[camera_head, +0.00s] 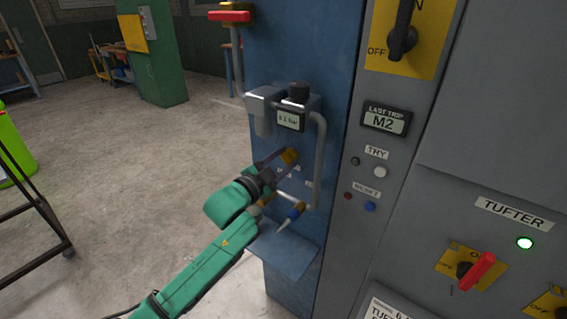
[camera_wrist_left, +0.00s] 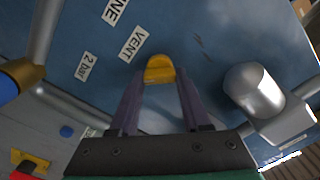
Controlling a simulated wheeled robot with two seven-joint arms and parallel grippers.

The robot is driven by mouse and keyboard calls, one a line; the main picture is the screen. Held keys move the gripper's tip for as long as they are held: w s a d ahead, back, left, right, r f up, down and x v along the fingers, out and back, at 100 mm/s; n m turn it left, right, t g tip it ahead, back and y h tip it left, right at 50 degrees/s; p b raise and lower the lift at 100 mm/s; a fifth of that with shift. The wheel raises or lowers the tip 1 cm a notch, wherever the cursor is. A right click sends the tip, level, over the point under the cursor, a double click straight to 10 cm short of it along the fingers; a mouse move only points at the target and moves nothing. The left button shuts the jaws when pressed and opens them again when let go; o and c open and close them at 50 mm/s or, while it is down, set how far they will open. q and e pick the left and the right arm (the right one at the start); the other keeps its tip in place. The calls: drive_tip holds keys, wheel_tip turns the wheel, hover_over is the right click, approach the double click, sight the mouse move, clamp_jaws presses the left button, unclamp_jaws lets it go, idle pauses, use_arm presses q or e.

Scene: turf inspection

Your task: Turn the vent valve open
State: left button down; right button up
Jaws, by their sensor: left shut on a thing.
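The vent valve shows as a small yellow handle (camera_head: 291,156) on the blue panel, and in the left wrist view the yellow piece (camera_wrist_left: 160,67) sits between my fingertips, beside a VENT label (camera_wrist_left: 133,44). My left gripper (camera_head: 283,163) reaches in from the lower left, its purple fingers shut on the yellow handle. In the left wrist view the two fingers (camera_wrist_left: 160,84) close in on it from both sides. The valve's base is hidden behind the handle and fingers. My right gripper is not in view.
A blue-handled brass valve (camera_head: 295,212) is just below, with a grey pipe (camera_head: 319,160) to the right. A blue ledge (camera_head: 284,250) juts out below.

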use_arm(q)
drive_tip(key=m, duration=0.4)
drive_tip(key=shift+f+m+b, duration=0.1)
drive_tip(key=shift+m+b, duration=0.2)
drive_tip(key=shift+m, duration=0.1)
drive_tip(key=shift+f+m, duration=0.1)
drive_tip(key=shift+m, duration=1.8)
drive_tip(key=shift+c, duration=1.8)
unclamp_jaws()
drive_tip(key=shift+d, duration=0.1)
